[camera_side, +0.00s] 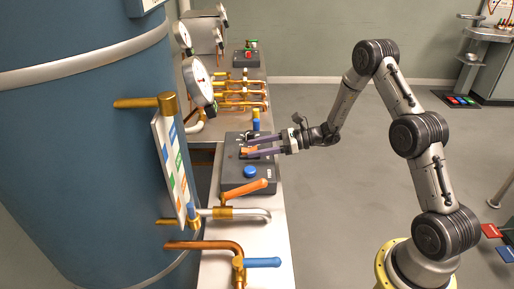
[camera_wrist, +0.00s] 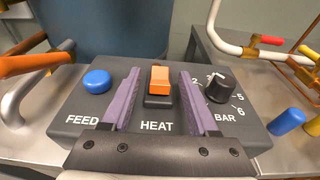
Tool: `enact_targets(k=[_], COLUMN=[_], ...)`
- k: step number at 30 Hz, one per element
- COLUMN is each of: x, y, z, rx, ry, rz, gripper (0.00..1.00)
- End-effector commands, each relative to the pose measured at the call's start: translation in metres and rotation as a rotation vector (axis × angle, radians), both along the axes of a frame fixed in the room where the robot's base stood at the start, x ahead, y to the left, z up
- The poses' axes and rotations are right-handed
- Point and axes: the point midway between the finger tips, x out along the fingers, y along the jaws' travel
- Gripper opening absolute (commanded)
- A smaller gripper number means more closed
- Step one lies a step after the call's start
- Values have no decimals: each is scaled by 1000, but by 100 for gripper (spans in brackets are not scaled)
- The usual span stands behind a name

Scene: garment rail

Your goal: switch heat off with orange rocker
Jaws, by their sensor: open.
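The orange rocker (camera_wrist: 159,80) stands on the dark control box (camera_wrist: 98,121), above the word HEAT in the wrist view. It also shows in the side view (camera_side: 246,151), partly behind a finger. My gripper (camera_wrist: 158,76) is open, with one purple finger on each side of the rocker and a gap on both sides. In the side view my gripper (camera_side: 262,147) reaches over the box from the right. I cannot tell whether the fingertips touch the box. The rocker looks tilted, but which position means off is not shown.
A blue FEED button (camera_wrist: 97,81) lies left of the fingers and a black BAR knob (camera_wrist: 219,88) close to the right finger. An orange-handled valve (camera_side: 245,193), a blue-handled valve (camera_side: 262,262) and copper pipes (camera_side: 240,104) line the bench.

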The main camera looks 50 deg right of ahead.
Motion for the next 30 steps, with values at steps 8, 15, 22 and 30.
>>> enact_targets(k=[8,15,22,30], x=[-11,-45,-77,-94], y=[-13,-48,-78,-95], z=[4,15,25,30], rx=[-1,-1,0,0], ry=[-1,-1,0,0], rz=[-4,-7,-5,-2], gripper=[60,60,60,60])
